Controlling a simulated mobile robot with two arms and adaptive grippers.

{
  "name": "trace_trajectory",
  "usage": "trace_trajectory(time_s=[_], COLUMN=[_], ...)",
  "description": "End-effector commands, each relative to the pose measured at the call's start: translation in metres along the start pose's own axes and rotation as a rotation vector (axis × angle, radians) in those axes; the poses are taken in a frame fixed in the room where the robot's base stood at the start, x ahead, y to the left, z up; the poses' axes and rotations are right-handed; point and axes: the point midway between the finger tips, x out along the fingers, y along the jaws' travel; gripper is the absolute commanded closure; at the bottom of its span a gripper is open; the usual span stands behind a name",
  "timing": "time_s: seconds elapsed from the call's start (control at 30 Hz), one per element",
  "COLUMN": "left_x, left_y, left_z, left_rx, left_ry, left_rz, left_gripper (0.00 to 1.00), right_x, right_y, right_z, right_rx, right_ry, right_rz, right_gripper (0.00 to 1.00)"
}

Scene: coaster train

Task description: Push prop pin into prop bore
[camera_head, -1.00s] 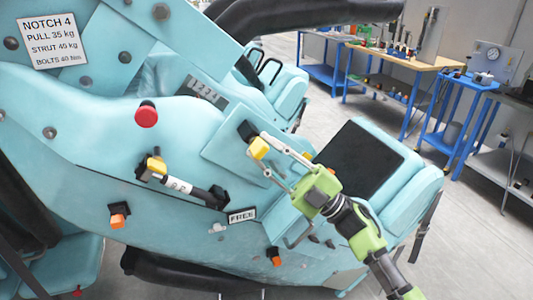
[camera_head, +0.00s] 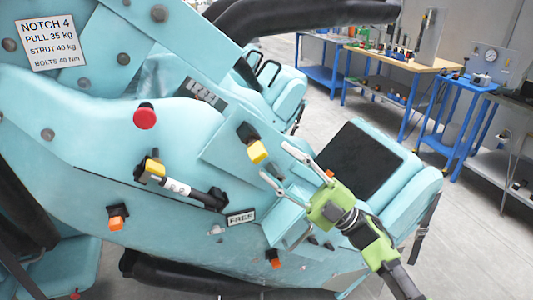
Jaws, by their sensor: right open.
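A yellow-headed pin (camera_head: 257,152) sits at a black block (camera_head: 246,132) on the teal train body (camera_head: 180,125), and only its head shows. A second yellow part (camera_head: 154,169) sits at the left end of a grey and black strut (camera_head: 178,187). No label shows which yellow part is the prop pin, and I cannot see a bore opening. My right gripper (camera_head: 273,160) is open and empty. Its white fingers are just to the right of the yellow-headed pin, apart from it. My left gripper is not in view.
A red knob (camera_head: 145,118), two orange-tipped parts (camera_head: 117,217) (camera_head: 274,259) and a "FREE" plate (camera_head: 241,217) are on the train side. A black-backed seat (camera_head: 358,165) lies beyond my right gripper. Blue-legged workbenches (camera_head: 405,62) stand behind, across open grey floor.

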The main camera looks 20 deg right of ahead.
Motion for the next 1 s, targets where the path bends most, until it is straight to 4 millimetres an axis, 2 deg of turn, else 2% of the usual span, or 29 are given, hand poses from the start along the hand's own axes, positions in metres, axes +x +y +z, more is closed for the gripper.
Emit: trace_trajectory(time_s=[0.03,0.2,0.4,1.0], left_x=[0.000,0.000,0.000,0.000], left_y=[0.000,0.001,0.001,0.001], left_z=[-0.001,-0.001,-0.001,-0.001], left_rx=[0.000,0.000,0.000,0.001], left_ry=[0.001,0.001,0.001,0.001], left_rz=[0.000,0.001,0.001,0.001], left_gripper=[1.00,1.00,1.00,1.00], right_x=[-0.013,-0.046,-0.067,-0.070], right_y=[-0.001,-0.001,0.000,0.000], right_z=[0.001,0.001,0.000,0.000], right_rx=[0.002,0.002,0.001,0.000], right_ry=[-0.004,-0.004,-0.001,0.001], right_rz=[-0.003,-0.001,0.000,0.000], right_gripper=[0.57,0.57,0.57,0.57])
